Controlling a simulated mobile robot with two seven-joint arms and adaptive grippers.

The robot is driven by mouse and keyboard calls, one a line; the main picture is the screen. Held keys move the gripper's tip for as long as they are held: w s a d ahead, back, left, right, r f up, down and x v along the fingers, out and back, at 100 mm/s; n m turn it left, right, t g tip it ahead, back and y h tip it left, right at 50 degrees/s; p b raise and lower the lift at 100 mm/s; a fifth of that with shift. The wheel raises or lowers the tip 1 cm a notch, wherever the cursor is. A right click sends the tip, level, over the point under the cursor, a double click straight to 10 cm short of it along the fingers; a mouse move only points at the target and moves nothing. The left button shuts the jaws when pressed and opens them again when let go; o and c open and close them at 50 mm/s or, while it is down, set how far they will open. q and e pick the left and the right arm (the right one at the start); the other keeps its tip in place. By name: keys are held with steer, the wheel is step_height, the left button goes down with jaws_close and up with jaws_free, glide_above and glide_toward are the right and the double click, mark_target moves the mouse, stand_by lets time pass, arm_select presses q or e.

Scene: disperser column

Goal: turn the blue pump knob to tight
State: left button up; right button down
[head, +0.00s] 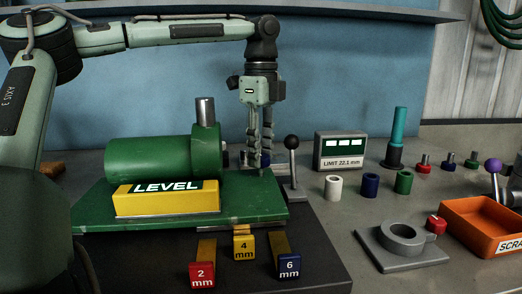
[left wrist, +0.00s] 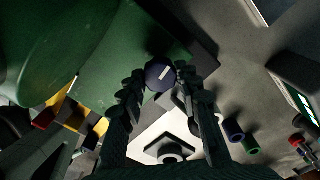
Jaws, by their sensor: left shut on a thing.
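The blue pump knob (left wrist: 160,74) is a dark blue round cap with a short pale line across its top, slanting slightly up to the right in the left wrist view. My left gripper (left wrist: 158,84) points down at it, with its ribbed fingers closed on either side. In the head view my left gripper (head: 258,163) is beside the green pump's (head: 150,158) right end. The knob is mostly hidden there by the fingers. No tight marking is readable. My right gripper is not in view.
A black-ball lever (head: 291,143) stands close to the right of my left gripper. A yellow LEVEL block (head: 168,204) lies on the green baseplate (head: 265,212). A limit display (head: 340,152), several coloured bushings and an orange scrap tray (head: 480,243) are on the right.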

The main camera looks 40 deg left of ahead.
arm_select(q)
steer(key=shift+m, duration=0.9)
steer(key=o, duration=1.2)
steer(key=shift+c, duration=0.2)
step_height(320, 180, up, 12)
